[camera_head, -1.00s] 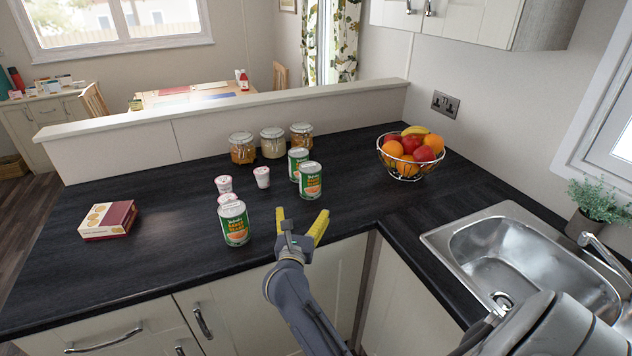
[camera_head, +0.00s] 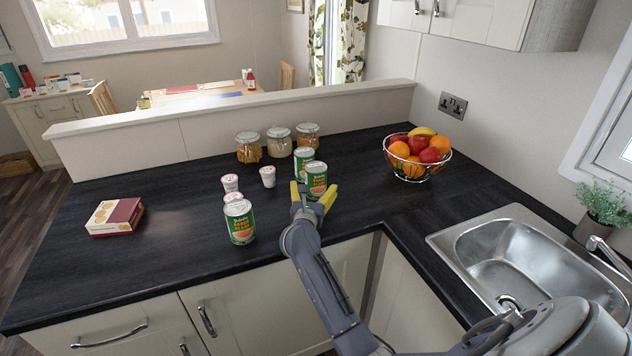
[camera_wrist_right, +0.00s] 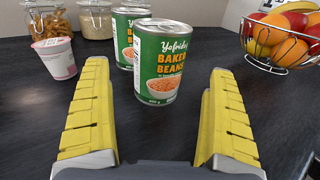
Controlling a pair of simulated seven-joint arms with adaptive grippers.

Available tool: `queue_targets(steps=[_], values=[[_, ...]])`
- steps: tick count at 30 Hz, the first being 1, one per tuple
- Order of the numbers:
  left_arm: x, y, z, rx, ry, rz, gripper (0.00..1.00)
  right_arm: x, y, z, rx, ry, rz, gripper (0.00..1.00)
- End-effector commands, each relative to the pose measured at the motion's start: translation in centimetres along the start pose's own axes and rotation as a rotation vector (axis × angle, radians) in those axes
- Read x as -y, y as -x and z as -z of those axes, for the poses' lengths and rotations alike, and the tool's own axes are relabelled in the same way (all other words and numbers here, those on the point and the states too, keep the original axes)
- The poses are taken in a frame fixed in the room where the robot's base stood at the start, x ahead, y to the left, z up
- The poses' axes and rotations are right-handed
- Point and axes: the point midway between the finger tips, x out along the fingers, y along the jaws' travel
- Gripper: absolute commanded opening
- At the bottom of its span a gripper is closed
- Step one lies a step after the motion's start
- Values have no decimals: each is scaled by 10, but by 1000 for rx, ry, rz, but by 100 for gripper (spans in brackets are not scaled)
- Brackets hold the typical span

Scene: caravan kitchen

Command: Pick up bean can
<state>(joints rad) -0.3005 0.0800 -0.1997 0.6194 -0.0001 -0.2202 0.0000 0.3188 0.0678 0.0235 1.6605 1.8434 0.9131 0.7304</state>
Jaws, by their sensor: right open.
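Several green bean cans with silver lids stand upright on the dark counter. The nearest one to my right gripper (camera_head: 314,196) is a bean can (camera_head: 316,179) just beyond its fingertips. In the right wrist view this can (camera_wrist_right: 163,62) stands ahead, between the lines of the two yellow fingers, with its "Baked Beans" label facing me. The fingers are spread and empty. A second can (camera_head: 302,160) stands close behind it, partly hidden. Another can (camera_head: 240,224) stands apart to the left. My left gripper is not in view.
Small white-and-pink cups (camera_head: 268,176) stand left of the can pair, and glass jars (camera_head: 279,142) stand behind. A fruit basket (camera_head: 417,158) is to the right. A box (camera_head: 115,216) lies at the left. The sink (camera_head: 515,260) is at the right. Counter between can and basket is clear.

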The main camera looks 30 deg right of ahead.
Motion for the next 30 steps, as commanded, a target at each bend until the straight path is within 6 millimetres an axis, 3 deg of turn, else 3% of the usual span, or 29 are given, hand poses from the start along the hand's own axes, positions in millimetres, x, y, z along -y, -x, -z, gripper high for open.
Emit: queue_targets(steps=[8, 18, 30], values=[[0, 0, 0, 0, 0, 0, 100, 0, -13, 1, 0, 2, 1, 93], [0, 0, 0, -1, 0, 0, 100, -1, -51, 4, 0, 2, 0, 93], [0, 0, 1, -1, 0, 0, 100, -1, -58, 4, 0, 1, 0, 91]])
